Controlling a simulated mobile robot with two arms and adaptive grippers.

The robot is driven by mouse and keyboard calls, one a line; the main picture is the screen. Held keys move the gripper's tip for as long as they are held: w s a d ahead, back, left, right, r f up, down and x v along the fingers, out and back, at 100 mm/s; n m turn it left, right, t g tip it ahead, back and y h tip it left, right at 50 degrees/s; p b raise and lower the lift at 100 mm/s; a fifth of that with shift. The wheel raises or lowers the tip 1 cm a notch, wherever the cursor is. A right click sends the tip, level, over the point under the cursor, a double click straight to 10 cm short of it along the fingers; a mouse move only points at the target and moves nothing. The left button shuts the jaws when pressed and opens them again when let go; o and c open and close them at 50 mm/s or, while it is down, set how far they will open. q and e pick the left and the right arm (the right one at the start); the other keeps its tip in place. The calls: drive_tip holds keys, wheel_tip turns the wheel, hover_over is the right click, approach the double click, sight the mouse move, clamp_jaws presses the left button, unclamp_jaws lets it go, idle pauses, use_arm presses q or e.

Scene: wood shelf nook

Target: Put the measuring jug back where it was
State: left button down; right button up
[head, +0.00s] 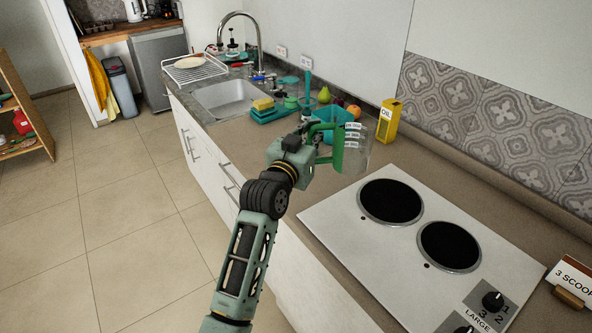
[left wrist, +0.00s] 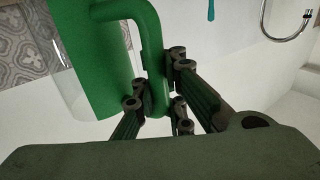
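The measuring jug (head: 354,150) is clear with a green handle side and white labels. My left gripper (head: 321,141) is shut on its green handle and holds the jug upright over the counter, between the hob and the teal container. In the left wrist view the gripper fingers (left wrist: 158,108) close around the green handle, and the jug's green side (left wrist: 95,70) fills the upper left. I cannot tell whether the jug's base touches the counter. My right gripper is not in view.
A yellow oil box (head: 386,121) stands right behind the jug. A teal container (head: 338,115), fruit, and a sponge (head: 263,104) on a teal tray sit near the sink (head: 226,97). The hob (head: 400,250) is to the right.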

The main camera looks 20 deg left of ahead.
use_arm(q)
drive_tip(key=w+a+f, duration=0.2)
drive_tip(key=a+f, duration=0.8)
drive_tip(key=shift+w+a+f, duration=0.15)
drive_tip(key=shift+w+a, duration=0.05)
drive_tip(key=shift+a, duration=0.05)
drive_tip(key=shift+f, duration=0.1)
drive_tip(key=shift+f, duration=0.15)
drive_tip(key=c, duration=1.9)
unclamp_jaws()
drive_tip(key=shift+o, duration=0.4)
